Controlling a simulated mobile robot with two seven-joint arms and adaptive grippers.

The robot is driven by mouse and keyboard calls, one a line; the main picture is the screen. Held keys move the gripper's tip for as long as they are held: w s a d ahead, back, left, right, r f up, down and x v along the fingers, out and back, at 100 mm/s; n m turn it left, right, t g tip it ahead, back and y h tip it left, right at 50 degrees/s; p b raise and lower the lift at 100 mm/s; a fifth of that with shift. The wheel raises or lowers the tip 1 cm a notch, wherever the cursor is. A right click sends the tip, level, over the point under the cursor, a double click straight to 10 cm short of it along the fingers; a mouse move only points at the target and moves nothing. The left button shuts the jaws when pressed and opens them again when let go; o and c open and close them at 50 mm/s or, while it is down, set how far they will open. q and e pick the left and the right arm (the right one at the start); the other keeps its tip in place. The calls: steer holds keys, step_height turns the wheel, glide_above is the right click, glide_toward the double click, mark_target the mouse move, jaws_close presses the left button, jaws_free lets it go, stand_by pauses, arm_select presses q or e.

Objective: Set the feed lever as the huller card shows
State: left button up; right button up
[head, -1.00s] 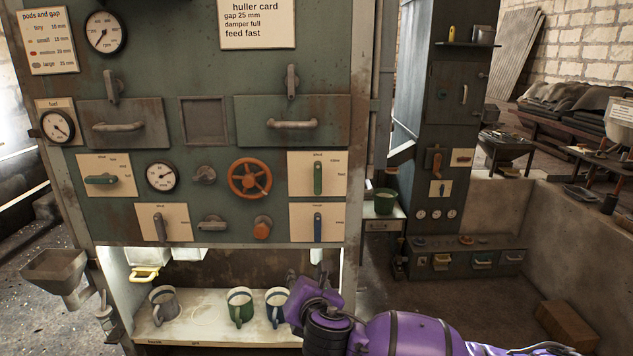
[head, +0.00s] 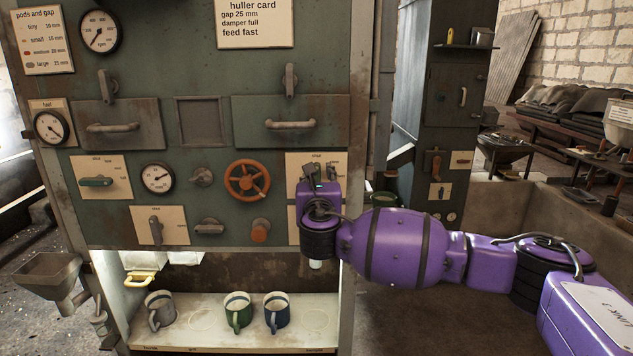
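The huller card (head: 254,24) at the panel's top reads gap 25 mm, damper full, feed fast. My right gripper (head: 318,174) is in front of the upper right lever plate (head: 296,160), which carries a green lever. The gripper and wrist hide most of that plate, and the lever cannot be made out clearly. Whether the fingers touch it or are closed cannot be seen. My purple forearm hides the blue-lever plate below. Other levers show at left: a green one (head: 96,182) lying level and a grey one (head: 155,230) upright. Small lever labels are too blurred to read. My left gripper is out of view.
An orange handwheel (head: 247,181) and an orange knob (head: 260,230) sit close left of my gripper. Below, a shelf (head: 200,318) holds a grey mug (head: 159,309), a green mug (head: 238,311) and a blue mug (head: 277,311). A dark cabinet (head: 455,95) stands at right.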

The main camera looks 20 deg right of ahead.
steer(key=shift+w, duration=0.25)
steer(key=shift+c, duration=0.2)
jaws_close()
